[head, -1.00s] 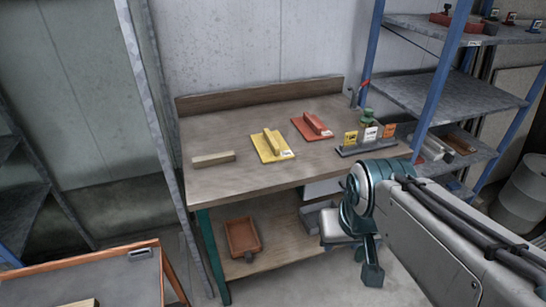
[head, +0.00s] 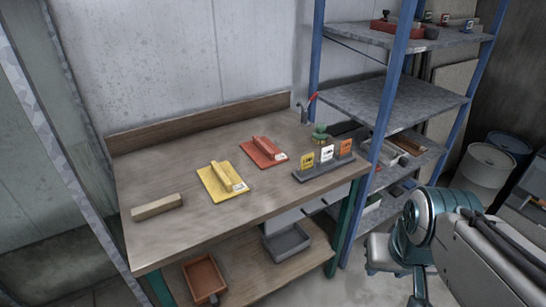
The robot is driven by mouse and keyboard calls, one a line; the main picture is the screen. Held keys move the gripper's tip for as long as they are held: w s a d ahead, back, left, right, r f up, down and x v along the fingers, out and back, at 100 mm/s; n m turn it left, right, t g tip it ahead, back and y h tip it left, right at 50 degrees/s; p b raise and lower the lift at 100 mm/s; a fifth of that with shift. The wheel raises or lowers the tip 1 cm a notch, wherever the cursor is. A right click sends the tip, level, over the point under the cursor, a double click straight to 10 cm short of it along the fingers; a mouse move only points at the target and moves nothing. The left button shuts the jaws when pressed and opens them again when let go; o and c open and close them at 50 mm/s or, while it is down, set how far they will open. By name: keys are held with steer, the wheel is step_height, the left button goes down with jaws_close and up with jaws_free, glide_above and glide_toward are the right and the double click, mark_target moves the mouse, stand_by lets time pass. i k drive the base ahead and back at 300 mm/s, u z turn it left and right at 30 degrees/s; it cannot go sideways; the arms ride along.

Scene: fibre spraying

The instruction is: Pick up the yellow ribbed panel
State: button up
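The yellow ribbed panel (head: 222,182) lies flat on the wooden workbench (head: 190,222), left of the middle of its top. It is a yellow plate with a raised yellow bar along it and a small white label at its lower right corner. Nothing touches it. My arm shows at the lower right, with a teal and white end part (head: 418,285) hanging low, to the right of the bench and well apart from the panel. I cannot make out the fingers of my gripper clearly there, nor whether they are open.
A red panel (head: 263,152) of like shape lies behind and right of the yellow one. A beige block (head: 157,207) lies to its left. A dark holder (head: 324,171) with yellow, white and orange cards stands at the right. Blue-posted shelving (head: 385,105) rises beside the bench.

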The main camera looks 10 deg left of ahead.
mark_target(222, 182)
steer(key=z, duration=0.15)
steer(key=i, duration=1.35)
steer(key=u, duration=1)
